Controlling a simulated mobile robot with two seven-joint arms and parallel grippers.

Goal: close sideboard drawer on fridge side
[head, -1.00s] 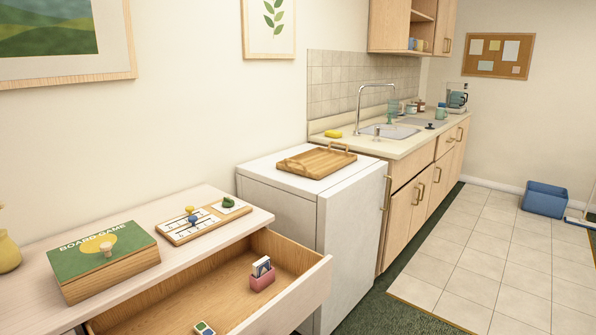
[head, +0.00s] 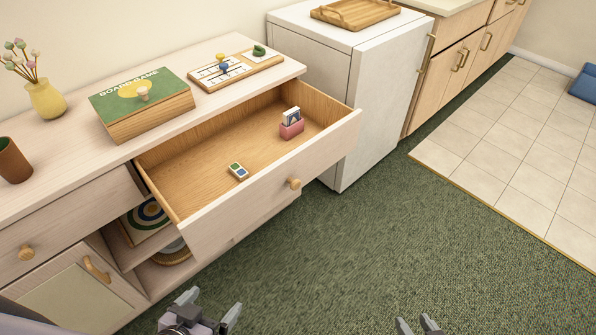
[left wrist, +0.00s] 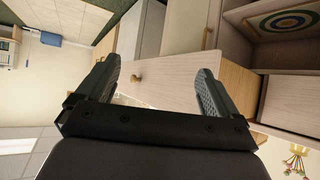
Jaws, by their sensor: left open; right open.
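The sideboard drawer (head: 275,196) beside the fridge is pulled well out, with a round wooden knob (head: 294,183) on its front. Inside lie a pink card holder (head: 291,128) with cards and a small box with coloured squares (head: 238,171). The sideboard (head: 60,190) is pale wood. My left gripper (head: 212,312) is open and empty at the bottom of the head view, below and in front of the drawer. In the left wrist view the knob (left wrist: 137,77) shows beyond the open fingers, apart from them. My right gripper (head: 419,326) is open and empty over the carpet.
The white fridge (head: 350,85) stands right of the sideboard, carrying a wooden tray (head: 354,13). A board game box (head: 142,105), a yellow vase (head: 46,100) and a brown cup (head: 13,161) stand on the sideboard top. Green carpet (head: 400,240) in front is clear.

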